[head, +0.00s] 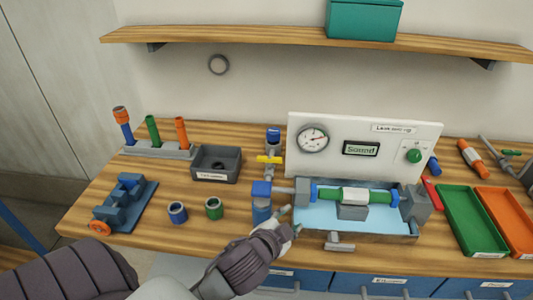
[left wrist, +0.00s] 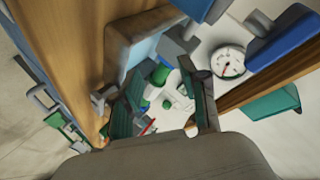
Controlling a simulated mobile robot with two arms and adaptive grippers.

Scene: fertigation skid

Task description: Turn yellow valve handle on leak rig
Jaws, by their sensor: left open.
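The yellow valve handle (head: 270,159) sits crosswise on a small upright valve with a blue cap, left of the leak rig panel (head: 365,165). The panel bears a round gauge (head: 313,138), a small display and a green knob (head: 414,155). In front, a green and white fitting (head: 355,195) lies clamped across the blue tray. My left gripper (head: 291,219) is open and empty at the tray's front left corner, in front of and below the yellow handle. In the left wrist view its fingers (left wrist: 168,98) are apart, with the gauge (left wrist: 230,62) beyond. I cannot make out the yellow handle there.
A dark grey bin (head: 216,164), blue and green rings and a blue vise (head: 125,200) are to the left. Green (head: 470,222) and orange trays are at the right. A shelf (head: 300,37) hangs above.

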